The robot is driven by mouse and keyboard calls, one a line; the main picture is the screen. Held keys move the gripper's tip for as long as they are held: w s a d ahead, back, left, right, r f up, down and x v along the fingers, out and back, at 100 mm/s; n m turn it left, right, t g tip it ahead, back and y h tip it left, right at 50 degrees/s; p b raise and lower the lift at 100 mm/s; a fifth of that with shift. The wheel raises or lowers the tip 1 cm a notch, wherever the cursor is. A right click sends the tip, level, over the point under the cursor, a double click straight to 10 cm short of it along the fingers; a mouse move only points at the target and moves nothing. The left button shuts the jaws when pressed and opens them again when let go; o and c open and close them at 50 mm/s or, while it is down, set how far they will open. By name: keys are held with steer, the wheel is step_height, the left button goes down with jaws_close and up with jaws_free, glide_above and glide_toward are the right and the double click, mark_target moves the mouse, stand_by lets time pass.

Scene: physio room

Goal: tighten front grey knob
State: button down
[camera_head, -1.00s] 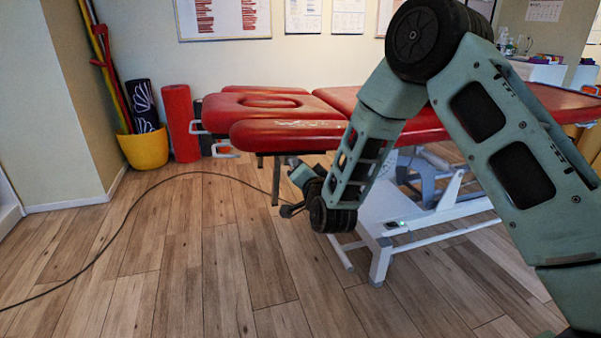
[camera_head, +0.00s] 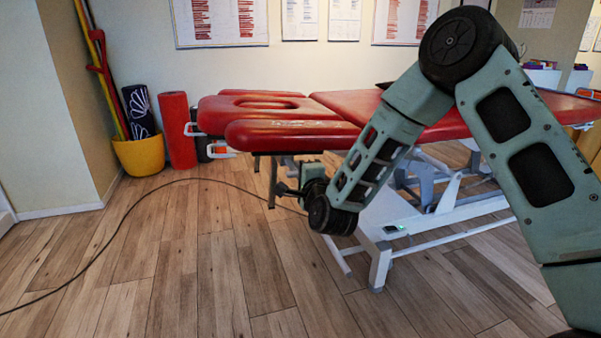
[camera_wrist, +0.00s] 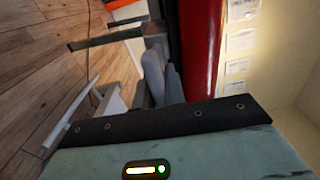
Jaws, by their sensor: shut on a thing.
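The red treatment table (camera_head: 288,135) stands ahead on a white frame. My gripper (camera_head: 283,189) is under the table's near left pad, close to a dark grey leg (camera_head: 272,182). In the wrist view my gripper (camera_wrist: 163,75) reaches in beside the red pad (camera_wrist: 201,45), among grey metal parts of the table. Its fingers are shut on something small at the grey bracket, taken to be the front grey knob. The knob itself is hidden by the fingers, so its turn and tightness cannot be seen.
A dark cable (camera_head: 100,247) runs across the wooden floor to the table. A yellow bucket (camera_head: 140,155) and a red roll (camera_head: 177,130) stand by the back wall. A white base leg (camera_head: 380,265) is near my arm.

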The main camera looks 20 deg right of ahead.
steer(key=shift+a+m, duration=0.3)
steer(key=shift+m, duration=0.1)
steer(key=c, duration=1.5)
jaws_free()
steer(key=shift+o, duration=0.2)
steer(key=shift+d, duration=0.1)
steer(key=s+p, duration=0.7)
steer(key=s, duration=1)
steer(key=shift+s, duration=0.2)
